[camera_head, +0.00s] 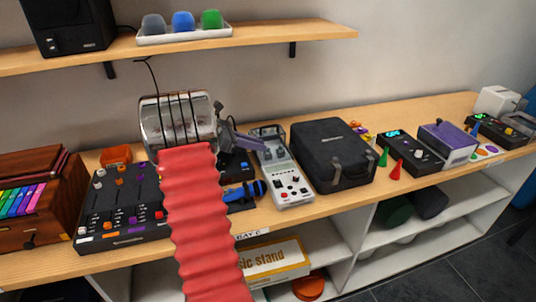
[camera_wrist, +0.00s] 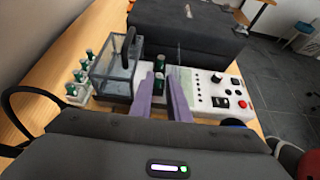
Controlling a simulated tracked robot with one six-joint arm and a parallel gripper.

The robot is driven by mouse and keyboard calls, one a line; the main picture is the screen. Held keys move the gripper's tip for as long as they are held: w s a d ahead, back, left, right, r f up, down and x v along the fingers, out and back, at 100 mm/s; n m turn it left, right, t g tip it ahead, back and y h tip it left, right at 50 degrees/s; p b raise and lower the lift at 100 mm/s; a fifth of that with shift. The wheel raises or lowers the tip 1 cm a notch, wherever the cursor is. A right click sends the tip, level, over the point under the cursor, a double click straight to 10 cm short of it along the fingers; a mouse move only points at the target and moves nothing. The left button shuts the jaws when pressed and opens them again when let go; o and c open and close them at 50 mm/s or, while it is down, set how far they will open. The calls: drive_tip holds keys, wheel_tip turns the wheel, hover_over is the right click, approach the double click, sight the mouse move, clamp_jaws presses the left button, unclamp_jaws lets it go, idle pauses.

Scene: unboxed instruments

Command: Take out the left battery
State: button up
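The white instrument (camera_head: 285,178) stands on the wooden counter, with knobs and buttons on its panel; it also shows in the wrist view (camera_wrist: 222,98). Two dark batteries with green stand upright at its near end in the wrist view: a farther one (camera_wrist: 160,63) and a nearer one (camera_wrist: 158,84). My gripper (camera_wrist: 160,80) has purple fingers spread on both sides of the nearer battery. I see no clear grip on it. In the head view my gripper (camera_head: 242,140) is just left of the instrument's back part; the batteries are too small to tell there.
A clear box with a dark handle (camera_wrist: 114,72) and several green-topped batteries in a white holder (camera_wrist: 77,92) stand left of my fingers. A black case (camera_head: 332,155) stands right of the instrument. A black mixer (camera_head: 122,205) is on the left. A blue object (camera_head: 245,190) lies near the front edge.

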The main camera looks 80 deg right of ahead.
drive_tip(key=shift+x, duration=1)
clamp_jaws()
